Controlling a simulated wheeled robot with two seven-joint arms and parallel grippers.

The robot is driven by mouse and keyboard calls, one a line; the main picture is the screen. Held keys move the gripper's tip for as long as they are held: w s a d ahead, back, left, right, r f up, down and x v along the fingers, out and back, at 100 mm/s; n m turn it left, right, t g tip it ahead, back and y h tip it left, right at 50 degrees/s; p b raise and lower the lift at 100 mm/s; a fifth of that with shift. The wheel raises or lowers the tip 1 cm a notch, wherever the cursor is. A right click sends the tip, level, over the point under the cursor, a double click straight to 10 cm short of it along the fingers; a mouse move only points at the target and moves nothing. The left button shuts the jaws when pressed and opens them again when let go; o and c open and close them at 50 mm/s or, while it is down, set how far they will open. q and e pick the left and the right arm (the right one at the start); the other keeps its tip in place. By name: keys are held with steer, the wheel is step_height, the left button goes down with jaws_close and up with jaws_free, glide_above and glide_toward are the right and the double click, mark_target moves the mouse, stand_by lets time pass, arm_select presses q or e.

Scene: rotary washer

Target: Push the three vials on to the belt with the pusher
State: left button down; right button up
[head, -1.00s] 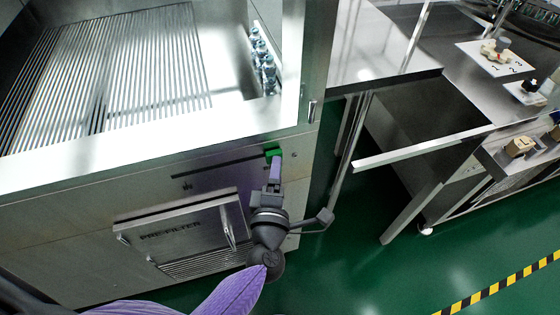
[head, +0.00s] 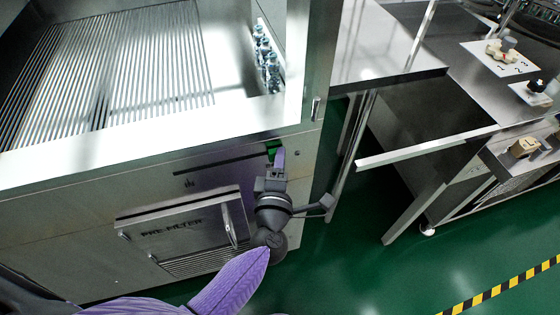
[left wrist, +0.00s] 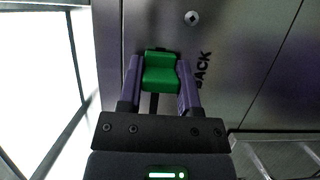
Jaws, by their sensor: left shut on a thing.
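Three clear vials (head: 267,60) with blue parts stand in a row at the right side of the steel cabinet's inside, in the head view. The pusher's green knob (head: 272,150) sits at the right end of a dark slot in the cabinet front. My left gripper (head: 278,158) is at this knob. In the left wrist view the green knob (left wrist: 160,75) is between the two purple fingers, and my left gripper (left wrist: 160,85) is shut on it. The fingers partly hide the knob in the head view. My right gripper is not in view.
A ribbed steel floor (head: 120,65) fills the cabinet's left part. Below the slot is a pre-filter door (head: 185,225) with a handle. A steel table (head: 385,70) and a bench with small parts (head: 500,55) stand at right. Green floor is clear at lower right.

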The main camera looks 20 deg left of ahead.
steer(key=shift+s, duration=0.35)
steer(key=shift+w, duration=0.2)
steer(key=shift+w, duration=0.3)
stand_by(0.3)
